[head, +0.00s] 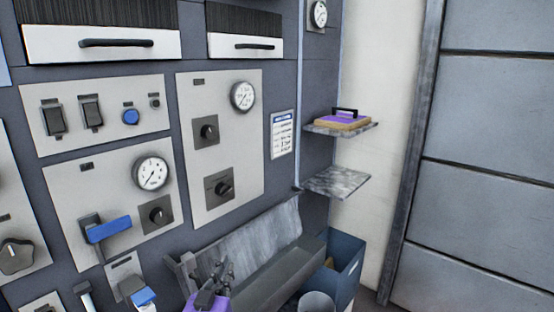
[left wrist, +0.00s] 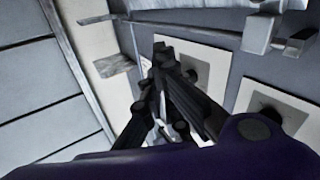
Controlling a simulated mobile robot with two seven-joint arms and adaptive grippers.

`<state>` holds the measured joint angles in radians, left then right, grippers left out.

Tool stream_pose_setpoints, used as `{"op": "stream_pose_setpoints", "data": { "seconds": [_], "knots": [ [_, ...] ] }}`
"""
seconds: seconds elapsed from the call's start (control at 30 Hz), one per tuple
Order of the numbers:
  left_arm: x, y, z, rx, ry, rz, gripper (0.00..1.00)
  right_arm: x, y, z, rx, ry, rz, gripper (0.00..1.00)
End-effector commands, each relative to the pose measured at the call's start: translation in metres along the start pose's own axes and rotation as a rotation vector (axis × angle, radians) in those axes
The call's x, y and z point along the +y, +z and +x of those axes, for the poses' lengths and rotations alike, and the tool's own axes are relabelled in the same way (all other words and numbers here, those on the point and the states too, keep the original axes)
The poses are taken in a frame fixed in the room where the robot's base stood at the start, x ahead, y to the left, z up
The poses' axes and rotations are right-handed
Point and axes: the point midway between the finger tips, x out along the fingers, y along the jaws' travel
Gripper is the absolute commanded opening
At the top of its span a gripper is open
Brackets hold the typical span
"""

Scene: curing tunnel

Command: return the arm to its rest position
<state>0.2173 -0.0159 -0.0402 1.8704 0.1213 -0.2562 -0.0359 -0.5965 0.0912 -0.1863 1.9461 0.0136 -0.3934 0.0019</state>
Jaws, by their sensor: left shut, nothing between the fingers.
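My left gripper (head: 229,268) shows at the bottom middle of the head view, with black fingers and a purple body. It is shut and empty. In that view it appears in front of the grey trough at the foot of the control panel (head: 222,105); whether it touches anything there I cannot tell. In the left wrist view the black fingers of the left gripper (left wrist: 162,52) are together, with panel plates and dark knobs behind them. My right gripper is in neither view.
Two small shelves stand right of the panel; the upper shelf (head: 369,127) carries a purple-topped block (head: 343,121) with a black handle. A blue bin (head: 347,268) stands below. A blue lever (head: 109,230) sticks out at left. A grey door (head: 485,120) is at right.

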Motion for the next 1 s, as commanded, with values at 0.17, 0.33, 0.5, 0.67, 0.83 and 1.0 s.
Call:
{"op": "stream_pose_setpoints", "data": {
  "seconds": [0.17,0.33,0.5,0.67,0.83,1.0],
  "knots": [
    [-0.022,0.115,-0.085,-0.264,-0.039,0.035,0.00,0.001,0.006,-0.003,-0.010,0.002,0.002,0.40],
    [-0.037,0.200,-0.185,-0.485,-0.070,0.067,0.00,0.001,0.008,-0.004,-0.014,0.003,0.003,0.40],
    [-0.044,0.259,-0.294,-0.667,-0.094,0.076,0.00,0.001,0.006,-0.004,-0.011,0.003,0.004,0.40],
    [-0.048,0.290,-0.372,-0.791,-0.119,0.065,0.00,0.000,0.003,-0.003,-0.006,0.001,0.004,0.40],
    [-0.051,0.301,-0.408,-0.847,-0.137,0.059,0.00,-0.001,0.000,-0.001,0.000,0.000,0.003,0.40],
    [-0.052,0.302,-0.411,-0.851,-0.139,0.059,0.00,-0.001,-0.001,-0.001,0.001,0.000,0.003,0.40]
  ]
}}
